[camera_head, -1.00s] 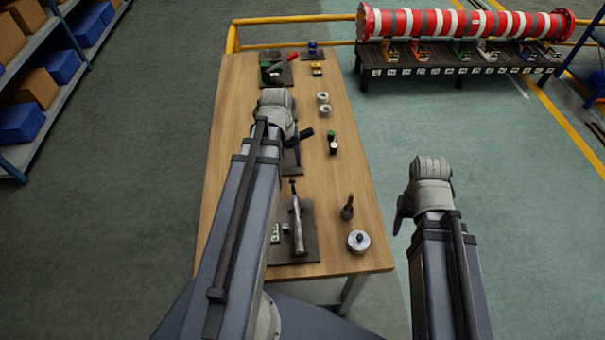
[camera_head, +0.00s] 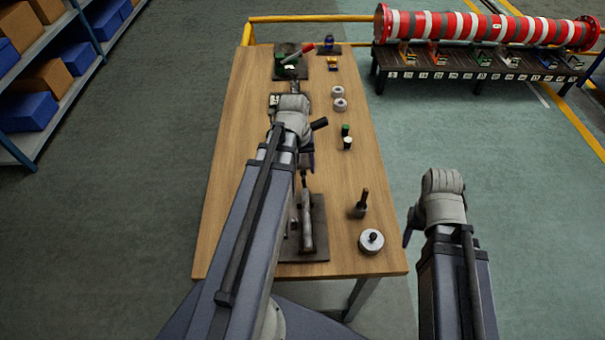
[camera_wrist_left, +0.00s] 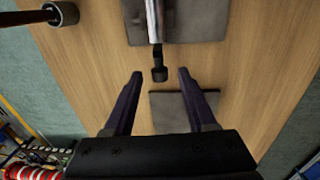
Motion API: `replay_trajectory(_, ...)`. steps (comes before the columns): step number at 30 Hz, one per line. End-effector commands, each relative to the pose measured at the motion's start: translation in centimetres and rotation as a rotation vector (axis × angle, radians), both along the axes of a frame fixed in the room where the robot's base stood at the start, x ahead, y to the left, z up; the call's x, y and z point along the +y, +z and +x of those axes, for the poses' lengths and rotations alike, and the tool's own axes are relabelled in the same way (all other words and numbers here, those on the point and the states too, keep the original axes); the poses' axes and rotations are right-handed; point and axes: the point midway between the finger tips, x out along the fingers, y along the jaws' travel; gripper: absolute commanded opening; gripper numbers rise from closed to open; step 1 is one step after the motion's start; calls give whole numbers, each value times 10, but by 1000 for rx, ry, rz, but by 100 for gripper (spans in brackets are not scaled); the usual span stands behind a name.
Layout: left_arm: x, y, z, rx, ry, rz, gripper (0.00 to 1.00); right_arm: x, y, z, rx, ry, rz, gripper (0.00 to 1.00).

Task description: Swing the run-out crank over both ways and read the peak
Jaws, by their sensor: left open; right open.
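A steel lever or shaft piece (camera_head: 307,225) with a dark end lies on a dark plate (camera_head: 316,250) near the bench's front; I cannot tell whether it is the run-out crank. In the left wrist view its dark knob (camera_wrist_left: 159,74) appears between my open left fingertips (camera_wrist_left: 160,78); the depth between them is unclear. In the head view my left gripper (camera_head: 308,160) hangs over the bench just beyond that fixture. My right gripper (camera_head: 409,228) is open and empty off the bench's right side, above the floor. No readable dial face shows.
The wooden bench (camera_head: 235,180) also carries a wood-handled tool (camera_head: 362,204), a round metal piece (camera_head: 371,241), two rings, small bottles, and a green device with a red handle (camera_head: 290,60). A red-and-white column (camera_head: 480,27) lies behind. The bench's left strip is clear.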

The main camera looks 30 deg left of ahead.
Motion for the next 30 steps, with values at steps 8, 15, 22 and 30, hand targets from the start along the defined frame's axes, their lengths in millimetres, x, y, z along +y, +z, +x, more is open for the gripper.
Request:
replay_trajectory(8,0,-4,0,0,0,0,57,0,-4,0,0,0,0,57)
replay_trajectory(15,0,-4,0,0,0,0,36,0,-4,0,0,0,0,57)
replay_trajectory(22,0,-4,0,0,0,0,11,0,-4,0,0,0,0,57)
replay_trajectory(30,0,-4,0,0,0,0,0,0,-4,0,0,0,0,57)
